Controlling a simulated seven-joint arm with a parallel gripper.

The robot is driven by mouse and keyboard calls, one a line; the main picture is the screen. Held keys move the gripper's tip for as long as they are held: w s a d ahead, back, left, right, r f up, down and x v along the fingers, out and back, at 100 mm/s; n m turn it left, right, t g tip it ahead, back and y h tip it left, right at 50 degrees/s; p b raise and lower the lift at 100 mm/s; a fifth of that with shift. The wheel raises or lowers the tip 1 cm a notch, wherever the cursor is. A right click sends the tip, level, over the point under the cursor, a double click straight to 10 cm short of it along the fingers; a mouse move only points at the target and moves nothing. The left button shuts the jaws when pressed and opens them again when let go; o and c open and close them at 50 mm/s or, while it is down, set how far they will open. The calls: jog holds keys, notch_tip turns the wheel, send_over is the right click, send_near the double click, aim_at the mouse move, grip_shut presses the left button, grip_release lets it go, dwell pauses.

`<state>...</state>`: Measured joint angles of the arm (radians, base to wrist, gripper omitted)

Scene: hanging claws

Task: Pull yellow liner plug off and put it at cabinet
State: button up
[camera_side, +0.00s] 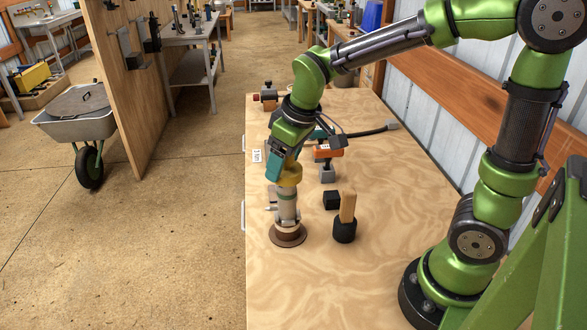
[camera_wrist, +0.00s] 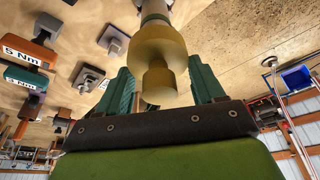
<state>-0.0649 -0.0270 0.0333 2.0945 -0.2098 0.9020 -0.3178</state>
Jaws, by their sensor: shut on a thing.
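The yellow liner plug (camera_side: 290,172) sits at the top of an upright pale grey cylinder (camera_side: 287,207), which stands on a round brown base (camera_side: 288,235). In the wrist view the plug (camera_wrist: 160,50) is a wide yellow body with a narrower stub toward my gripper. My gripper (camera_side: 280,163), with teal fingers, comes down on the plug from above. In the wrist view my gripper (camera_wrist: 161,85) has a finger on each side of the stub and is shut on it. The plug and cylinder look in line; I see no gap between them. I cannot tell which piece is the cabinet.
On the pale wooden worktop (camera_side: 330,290) stand a mallet (camera_side: 345,228) with a wooden handle, a black block (camera_side: 331,200) and an orange tool (camera_side: 327,149), all close to the right. The worktop's front is clear.

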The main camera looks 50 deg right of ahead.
grip_shut()
jog(key=shift+r, duration=0.65)
jog(key=o, duration=0.9)
grip_release()
grip_shut()
jog(key=shift+r, duration=0.6)
